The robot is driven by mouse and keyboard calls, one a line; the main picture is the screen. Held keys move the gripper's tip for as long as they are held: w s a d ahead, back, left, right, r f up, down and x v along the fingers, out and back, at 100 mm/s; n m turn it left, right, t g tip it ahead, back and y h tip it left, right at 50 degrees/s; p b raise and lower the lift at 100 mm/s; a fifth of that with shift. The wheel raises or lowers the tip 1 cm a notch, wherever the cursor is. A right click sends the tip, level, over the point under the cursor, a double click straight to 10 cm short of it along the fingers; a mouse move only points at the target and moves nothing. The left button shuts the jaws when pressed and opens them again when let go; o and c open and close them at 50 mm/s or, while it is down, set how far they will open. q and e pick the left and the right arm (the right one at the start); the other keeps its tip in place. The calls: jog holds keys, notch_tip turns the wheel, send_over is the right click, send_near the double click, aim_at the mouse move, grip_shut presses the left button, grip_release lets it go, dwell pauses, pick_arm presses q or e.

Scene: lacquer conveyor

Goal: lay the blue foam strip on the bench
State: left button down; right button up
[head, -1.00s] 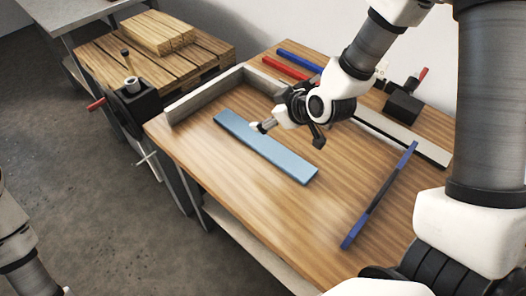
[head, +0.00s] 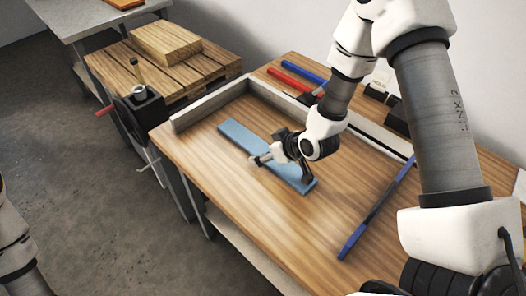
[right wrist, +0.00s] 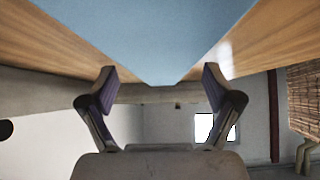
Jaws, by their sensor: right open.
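The blue foam strip (head: 238,134) lies flat on the wooden bench (head: 222,172), slanting from back left to front right. My right gripper (head: 281,169) is over the middle of the strip and hides part of it. In the right wrist view, my right gripper (right wrist: 160,80) is open, its two fingers apart. There the strip (right wrist: 150,35) fills the top and narrows to an end at the gap between the fingertips. I cannot tell whether they touch it. My left gripper is out of view; only part of my left arm shows.
A raised grey edge (head: 205,104) bounds the bench's back left. A dark bar with blue ends (head: 378,208) lies to the right. Red (head: 295,82) and blue bars lie at the back. A vise (head: 140,105) is at the left corner. The bench's front is clear.

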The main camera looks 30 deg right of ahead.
jog(key=shift+s+r, duration=0.1)
jog(key=shift+s, duration=0.05)
jog(key=c, duration=1)
jog(key=shift+r, duration=0.15)
